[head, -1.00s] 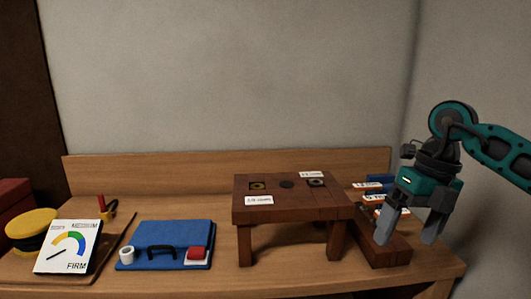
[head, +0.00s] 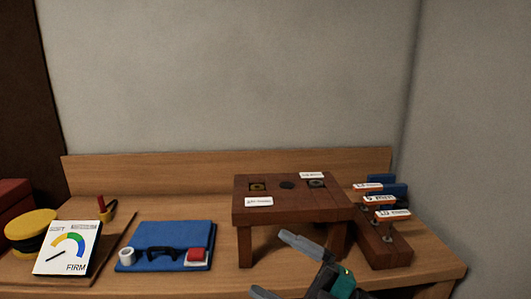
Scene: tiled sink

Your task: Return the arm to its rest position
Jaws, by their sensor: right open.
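My right gripper (head: 275,264) shows at the bottom of the head view, in front of the small brown wooden stand (head: 293,210). Its two grey fingers are spread apart and point left, with nothing between them. Only the gripper's end shows; the rest of that arm is out of the picture. My left gripper is not in view.
A dark wooden block (head: 380,245) with several labelled pieces stands at the right of the table. A blue case (head: 190,235), a gauge card (head: 69,248) and a yellow round thing (head: 30,222) lie at the left. Bare tabletop (head: 225,270) shows between case and stand.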

